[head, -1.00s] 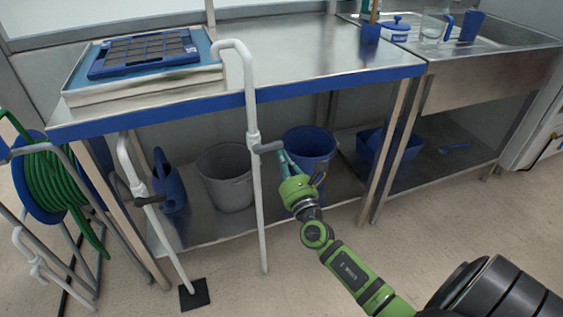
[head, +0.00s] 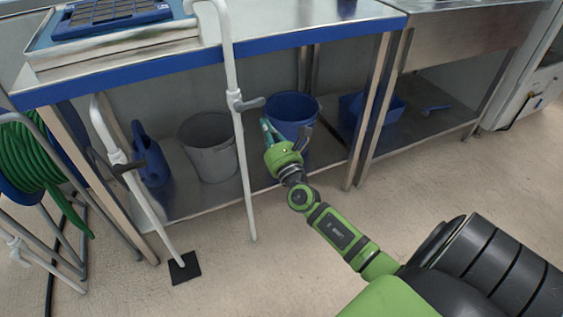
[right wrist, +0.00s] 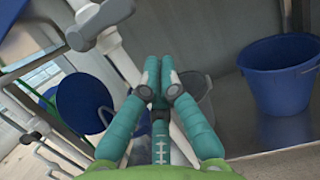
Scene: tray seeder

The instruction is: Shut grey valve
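The grey valve (head: 250,103) sits on the white standing pipe (head: 244,170) in front of the bench. Its lever sticks out to the right, across the pipe. In the right wrist view the valve (right wrist: 98,22) shows at the upper left, with the fingers apart from it. My right gripper (head: 266,126) is just below and right of the lever's end, and nothing shows in it. Its teal fingers meet at the tips in the right wrist view (right wrist: 158,66). My left gripper is out of view.
A second pipe (head: 145,200) with a darker valve handle (head: 128,166) leans at the left. A grey bucket (head: 210,150), a blue bucket (head: 292,112) and a blue watering can (head: 150,158) stand on the lower shelf. A green hose reel (head: 38,160) is at far left.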

